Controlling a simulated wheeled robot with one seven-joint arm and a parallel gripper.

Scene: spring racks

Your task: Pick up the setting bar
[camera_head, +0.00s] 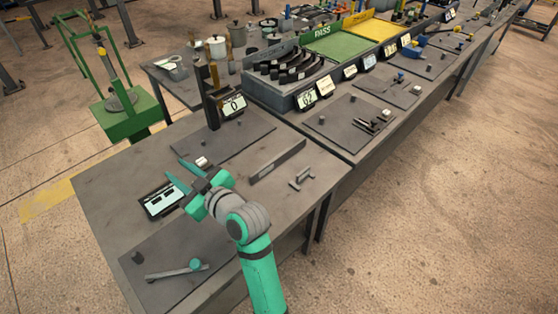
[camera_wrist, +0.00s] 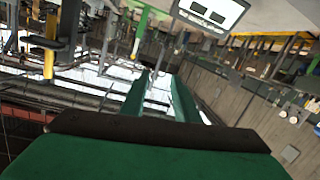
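My gripper (camera_head: 175,168) is over the near table, with its two teal fingers apart. In the wrist view the fingers (camera_wrist: 160,92) are also spread, with nothing between them. No label marks the setting bar, so I cannot tell which piece it is. A long dark bar (camera_head: 277,162) stands on the table to the right of my gripper, apart from it. A small grey handle-like piece (camera_head: 301,178) lies just right of that bar. A thin rod with a greenish round knob (camera_head: 177,270) lies on a dark plate at the table's near left.
A small display panel (camera_head: 161,199) lies below my gripper and shows in the wrist view (camera_wrist: 210,12). A gauge with a dark column (camera_head: 233,105) stands behind. A dark rack (camera_head: 285,82) and green and yellow trays lie farther back. Bare tabletop (camera_head: 110,185) is at left.

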